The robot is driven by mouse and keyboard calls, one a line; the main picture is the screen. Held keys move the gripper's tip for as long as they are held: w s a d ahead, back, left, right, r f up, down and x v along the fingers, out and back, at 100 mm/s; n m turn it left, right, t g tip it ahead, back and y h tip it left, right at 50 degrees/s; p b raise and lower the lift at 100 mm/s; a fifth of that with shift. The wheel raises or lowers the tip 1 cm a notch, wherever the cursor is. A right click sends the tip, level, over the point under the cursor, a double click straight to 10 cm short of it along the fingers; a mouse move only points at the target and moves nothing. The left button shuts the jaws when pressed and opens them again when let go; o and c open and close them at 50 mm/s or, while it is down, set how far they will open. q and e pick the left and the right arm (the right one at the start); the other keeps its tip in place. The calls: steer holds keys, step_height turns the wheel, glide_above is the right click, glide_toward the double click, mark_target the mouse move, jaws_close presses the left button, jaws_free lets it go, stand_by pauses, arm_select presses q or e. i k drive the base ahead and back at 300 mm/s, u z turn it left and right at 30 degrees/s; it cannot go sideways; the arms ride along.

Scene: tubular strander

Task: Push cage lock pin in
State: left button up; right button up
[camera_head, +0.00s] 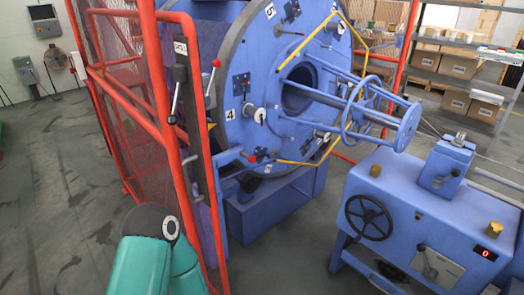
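The large blue round cage plate (236,88) stands upright in the middle of the head view, with number labels on its face. A small red knob (252,158) sits on a blue bracket at the plate's lower left edge; it may be the cage lock pin, but I cannot tell for sure or see how far in it is. A silver round fitting (261,115) is on the plate face above it. A teal arm link of mine shows at the bottom left. Neither of my grippers is in view, and nothing is seen touching the knob.
A red mesh guard frame (186,165) stands left of the plate, with a red-balled lever (215,64) and a dark handle by its post. A blue machine box (400,225) with a black handwheel (369,218) stands at right. Grey floor (60,200) is open at left.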

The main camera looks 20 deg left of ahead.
mark_target(251, 158)
steer(key=u, duration=0.5)
steer(key=i, duration=1.05)
steer(key=u, duration=0.85)
steer(key=k, duration=0.8)
steer(key=u, duration=0.15)
steer(key=i, duration=0.85)
steer(key=z, duration=0.1)
